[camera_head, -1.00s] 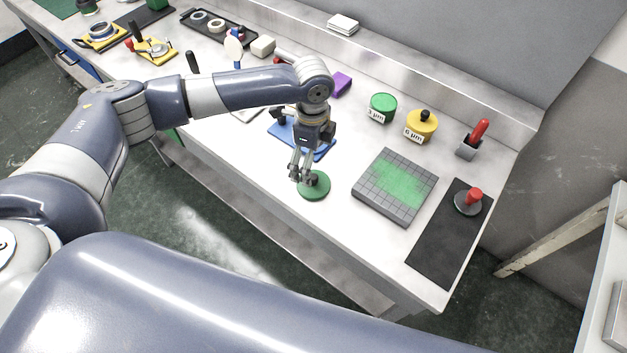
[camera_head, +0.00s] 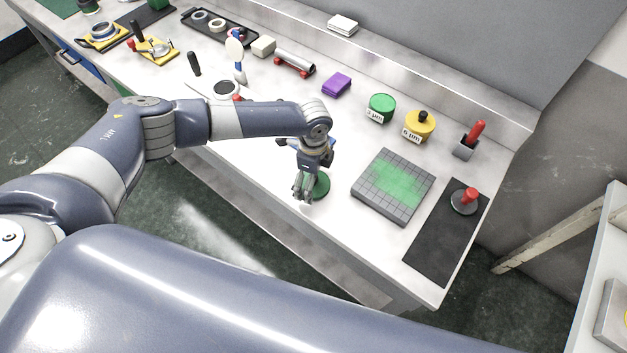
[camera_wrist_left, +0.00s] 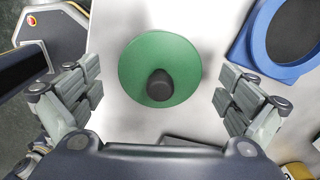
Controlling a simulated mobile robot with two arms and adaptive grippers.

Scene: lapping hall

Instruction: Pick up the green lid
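The green lid (camera_head: 322,185) lies on the white bench top near its front edge, partly hidden behind my left gripper (camera_head: 303,190). In the left wrist view the lid (camera_wrist_left: 150,50) is a round green disc with a dark knob (camera_wrist_left: 160,85). My left gripper (camera_wrist_left: 158,95) is open there, one finger to each side of the lid with clear gaps, and holds nothing. My right gripper does not show.
A grey gridded plate (camera_head: 370,207) with a green patch is right of the lid. A black mat (camera_head: 430,250) lies beyond it. A green jar (camera_head: 381,106) and a yellow jar (camera_head: 418,126) stand behind. A blue-rimmed object (camera_wrist_left: 250,52) is nearby in the wrist view.

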